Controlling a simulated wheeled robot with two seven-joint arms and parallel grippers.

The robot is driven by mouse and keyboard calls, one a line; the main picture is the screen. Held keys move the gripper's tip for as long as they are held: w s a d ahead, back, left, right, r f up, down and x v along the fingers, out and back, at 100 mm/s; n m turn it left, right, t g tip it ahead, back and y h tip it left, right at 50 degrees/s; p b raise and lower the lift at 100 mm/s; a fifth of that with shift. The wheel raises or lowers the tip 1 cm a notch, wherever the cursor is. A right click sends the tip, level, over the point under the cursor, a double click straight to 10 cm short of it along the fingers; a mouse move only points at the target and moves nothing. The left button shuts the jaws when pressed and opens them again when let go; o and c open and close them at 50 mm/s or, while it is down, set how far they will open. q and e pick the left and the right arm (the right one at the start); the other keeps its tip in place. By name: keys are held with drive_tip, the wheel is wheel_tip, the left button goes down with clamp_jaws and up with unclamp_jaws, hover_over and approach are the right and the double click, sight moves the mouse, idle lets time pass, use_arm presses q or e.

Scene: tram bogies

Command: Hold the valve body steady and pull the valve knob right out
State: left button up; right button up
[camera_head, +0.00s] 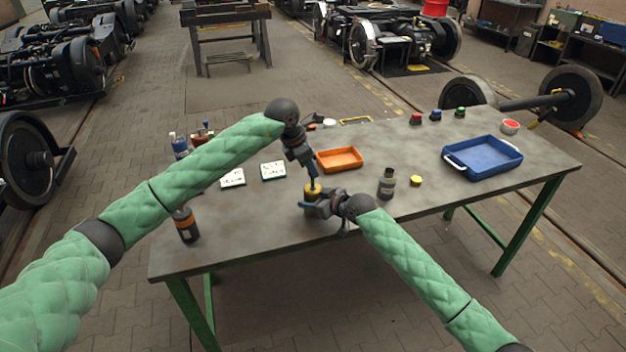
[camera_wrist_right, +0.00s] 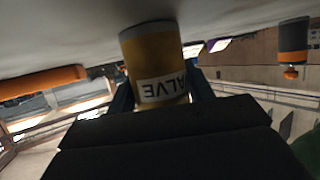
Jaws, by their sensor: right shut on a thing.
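The valve body (camera_head: 312,195) is a yellow cylinder near the table's front edge. In the right wrist view, which is upside down, the valve body (camera_wrist_right: 157,62) shows a grey end at the tabletop and a white "VALVE" label. My right gripper (camera_head: 317,206) is shut on the valve body from the right, its dark fingers on either side. My left gripper (camera_head: 313,184) points down from above at the top of the valve. The valve knob is hidden by the left gripper, and I cannot tell whether its fingers are closed on it.
An orange tray (camera_head: 340,159) lies behind the valve. A dark bottle (camera_head: 387,183) and a yellow cap (camera_head: 416,181) stand to the right, and a blue tray (camera_head: 482,158) lies farther right. White cards (camera_head: 272,170) and an orange-banded bottle (camera_head: 185,224) are left. The front middle table is clear.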

use_arm(q)
drive_tip(key=o, duration=0.5)
drive_tip(key=v, duration=1.2)
use_arm(e)
drive_tip(key=o, duration=1.1)
